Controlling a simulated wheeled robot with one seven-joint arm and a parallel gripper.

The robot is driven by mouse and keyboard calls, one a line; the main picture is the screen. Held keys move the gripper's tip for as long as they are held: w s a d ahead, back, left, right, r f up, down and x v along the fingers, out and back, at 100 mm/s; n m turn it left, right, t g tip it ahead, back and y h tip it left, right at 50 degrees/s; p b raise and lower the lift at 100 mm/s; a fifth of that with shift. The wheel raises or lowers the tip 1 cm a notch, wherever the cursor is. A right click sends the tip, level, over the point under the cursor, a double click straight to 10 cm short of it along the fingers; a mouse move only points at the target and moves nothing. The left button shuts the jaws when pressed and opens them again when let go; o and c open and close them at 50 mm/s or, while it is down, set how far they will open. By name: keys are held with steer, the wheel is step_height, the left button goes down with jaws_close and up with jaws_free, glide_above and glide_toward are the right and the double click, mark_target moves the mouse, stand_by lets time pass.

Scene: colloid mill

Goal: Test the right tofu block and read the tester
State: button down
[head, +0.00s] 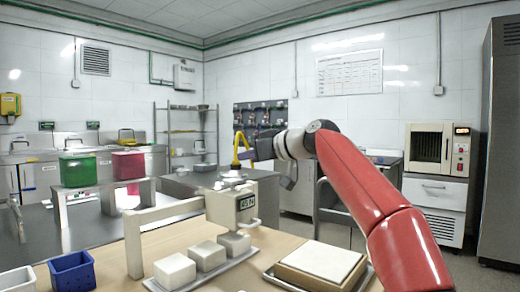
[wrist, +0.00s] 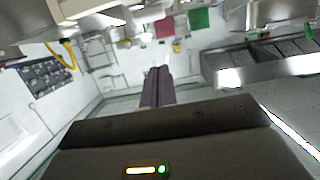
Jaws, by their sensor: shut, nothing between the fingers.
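Three pale tofu blocks stand in a row on a metal tray (head: 200,281): the left block (head: 175,270), the middle block (head: 208,256) and the greyer right block (head: 235,243). The white tester (head: 230,206) stands over the row on a pale frame. Its head is directly above the right block; I cannot tell whether they touch. Its small green display seems to read 45 N, with any decimal point too small to tell. My gripper (wrist: 155,88) is shut and empty in the wrist view. In the head view my arm's end is raised behind and right of the tester.
A white slab on a wooden board (head: 315,272) lies right of the tray. A blue basket (head: 72,272) stands at the front left. Green (head: 78,170) and red (head: 128,165) containers stand behind. A yellow hooked pipe (head: 240,147) rises near my arm's end.

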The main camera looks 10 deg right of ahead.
mark_target(238, 182)
steer(key=p+x, duration=0.1)
steer(key=x, duration=0.2)
steer(key=shift+w+a+r, duration=0.1)
steer(key=shift+w+a, duration=0.05)
steer(key=shift+a, duration=0.05)
step_height(238, 182, down, 3)
steer(key=shift+d+f+b, duration=0.1)
steer(key=shift+d+b, duration=0.05)
steer(key=shift+b, duration=0.85)
steer(key=shift+f, duration=0.6)
step_height(238, 182, down, 2)
steer(key=b, duration=0.3)
steer(key=shift+f, duration=0.2)
